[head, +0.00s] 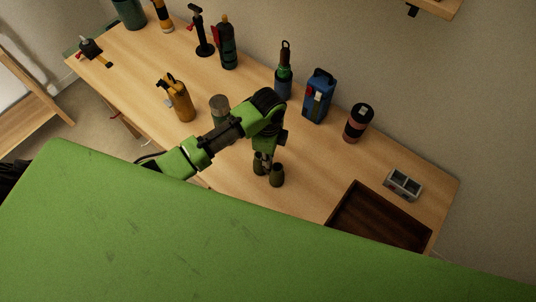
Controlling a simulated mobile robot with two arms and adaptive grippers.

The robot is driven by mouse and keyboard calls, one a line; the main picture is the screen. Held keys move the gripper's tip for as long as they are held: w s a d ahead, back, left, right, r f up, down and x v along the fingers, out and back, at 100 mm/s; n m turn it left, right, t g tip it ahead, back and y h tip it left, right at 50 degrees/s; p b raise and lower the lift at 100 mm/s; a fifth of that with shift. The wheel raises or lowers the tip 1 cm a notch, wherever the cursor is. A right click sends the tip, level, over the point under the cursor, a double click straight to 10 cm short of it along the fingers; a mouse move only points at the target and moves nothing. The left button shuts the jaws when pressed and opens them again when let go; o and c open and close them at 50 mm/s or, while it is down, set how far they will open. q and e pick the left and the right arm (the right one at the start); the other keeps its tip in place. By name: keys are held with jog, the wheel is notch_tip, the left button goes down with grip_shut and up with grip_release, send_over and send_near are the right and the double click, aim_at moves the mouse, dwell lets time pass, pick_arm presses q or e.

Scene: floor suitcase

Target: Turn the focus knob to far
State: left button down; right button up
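A dark olive pair of binoculars (277,176) stands upright on the wooden table, its two barrels side by side. The focus knob is too small and hidden to make out. My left arm reaches in from the left and bends down over the binoculars. Its gripper (264,159) points down at the top of the binoculars, between or just behind the barrels. I cannot tell whether it touches them, or whether the fingers are open or shut. My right gripper is not in view.
A dark wooden tray (352,197) and a small grey box (403,184) are at the right end. A black-and-pink canister (358,123), blue carton (319,96) and bottle (284,78) line the back. A grey-green can (219,107) and a yellow bottle (181,101) stand left.

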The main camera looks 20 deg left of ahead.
pick_arm(q)
jog(key=shift+s+f+m, duration=0.1)
jog(key=shift+m, duration=0.9)
jog(key=shift+d, duration=0.1)
jog(key=c, duration=1.9)
grip_release()
jog(key=shift+r, duration=0.35)
notch_tip(320, 180, up, 11)
jog(key=shift+r, duration=0.2)
jog(key=shift+f, duration=0.1)
